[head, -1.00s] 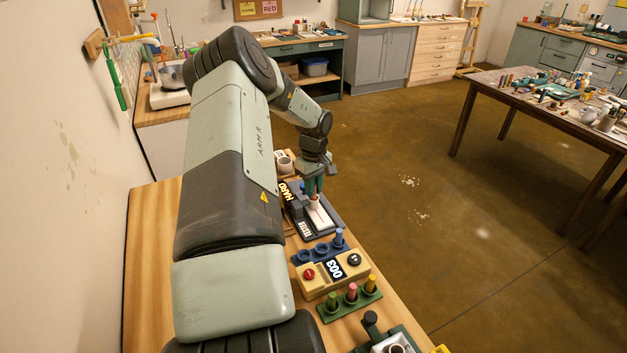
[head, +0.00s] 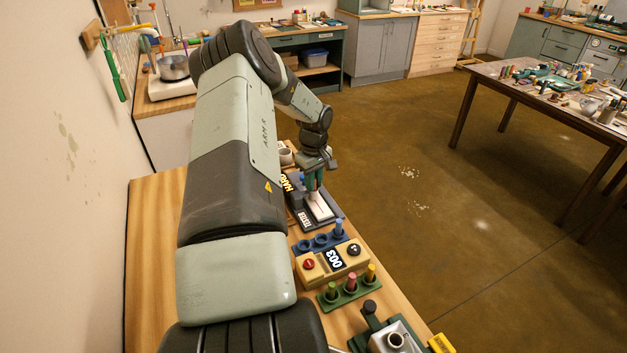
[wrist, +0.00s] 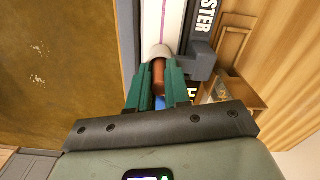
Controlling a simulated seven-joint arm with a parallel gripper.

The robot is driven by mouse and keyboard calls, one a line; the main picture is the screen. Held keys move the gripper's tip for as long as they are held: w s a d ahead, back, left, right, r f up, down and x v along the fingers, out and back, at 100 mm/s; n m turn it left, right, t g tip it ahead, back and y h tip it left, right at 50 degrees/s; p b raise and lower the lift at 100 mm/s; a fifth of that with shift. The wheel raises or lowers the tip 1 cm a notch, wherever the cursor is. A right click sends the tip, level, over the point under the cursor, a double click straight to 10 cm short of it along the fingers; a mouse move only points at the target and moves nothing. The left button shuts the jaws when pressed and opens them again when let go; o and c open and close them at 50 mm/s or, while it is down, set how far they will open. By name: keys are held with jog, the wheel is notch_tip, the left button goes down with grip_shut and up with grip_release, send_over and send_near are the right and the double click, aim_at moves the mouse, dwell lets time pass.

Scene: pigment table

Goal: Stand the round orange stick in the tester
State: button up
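The tester (head: 325,219), a dark block with a white strip and a TESTER label, lies on the wooden bench below my gripper (head: 313,184). It also shows at the top of the wrist view (wrist: 199,50). The green fingers of my gripper (wrist: 156,90) are closed about the orange-brown round stick (wrist: 158,76), which shows between them. A pale rounded piece (wrist: 161,53) is at the stick's far end, over the near end of the white strip. I cannot tell whether the stick touches the tester; its lower end is hidden.
A blue rack (head: 320,244) with a blue peg, a yellow box (head: 318,272) reading 003, and a green rack (head: 349,294) with green, pink and yellow pegs stand nearer on the bench. Bare floor lies right of the bench.

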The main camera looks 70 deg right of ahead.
jog(key=shift+o, duration=0.5)
notch_tip(320, 180, up, 11)
jog(key=shift+f, duration=0.1)
dwell(0.5)
